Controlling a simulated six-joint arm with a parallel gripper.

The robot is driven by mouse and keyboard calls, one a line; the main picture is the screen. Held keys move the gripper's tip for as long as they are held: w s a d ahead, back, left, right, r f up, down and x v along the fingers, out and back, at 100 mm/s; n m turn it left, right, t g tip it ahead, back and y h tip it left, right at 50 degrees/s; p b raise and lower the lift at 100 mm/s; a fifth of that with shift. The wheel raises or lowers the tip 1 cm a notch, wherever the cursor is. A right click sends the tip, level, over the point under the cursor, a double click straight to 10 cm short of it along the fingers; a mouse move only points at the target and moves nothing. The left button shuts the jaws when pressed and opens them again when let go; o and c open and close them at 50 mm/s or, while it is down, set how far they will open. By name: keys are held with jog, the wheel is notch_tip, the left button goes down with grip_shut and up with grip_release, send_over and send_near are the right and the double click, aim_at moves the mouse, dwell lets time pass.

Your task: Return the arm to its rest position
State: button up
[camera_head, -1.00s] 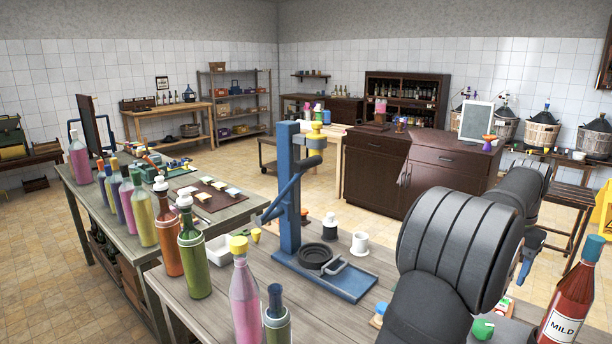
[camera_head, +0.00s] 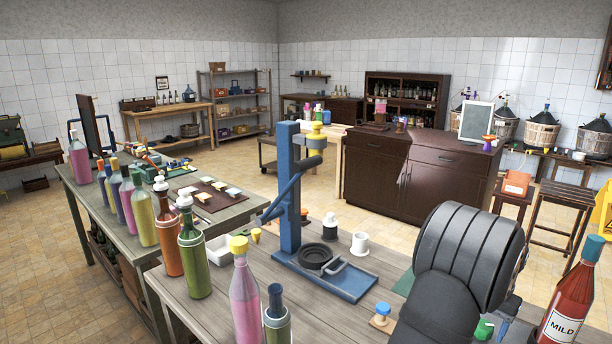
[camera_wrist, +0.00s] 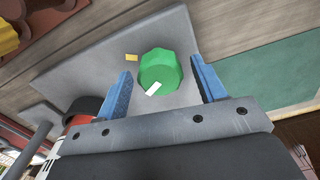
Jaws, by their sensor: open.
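My arm (camera_head: 465,255) is at the lower right of the head view, over the near bench. In the wrist view my gripper (camera_wrist: 161,64) has its two blue fingers spread apart. A green faceted piece (camera_wrist: 158,70) with a small white mark shows between the fingers, over a grey flat surface (camera_wrist: 90,75). No finger is seen touching it, and its distance below them is hard to judge. A green piece (camera_head: 484,330) also shows in the head view beside my arm. The fingers are mostly hidden in the head view.
A red bottle labelled MILD (camera_head: 568,305) stands close right of my arm. A blue press (camera_head: 290,200) stands left on the bench (camera_head: 215,300), with a blue-capped knob (camera_head: 381,313) between. Several bottles line the left side. A dark cabinet (camera_head: 420,180) stands behind.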

jog(key=n, duration=0.5)
jog(key=shift+n, duration=0.3)
jog(key=n, duration=0.4)
jog(key=shift+n, duration=0.4)
jog(key=shift+r, duration=0.65)
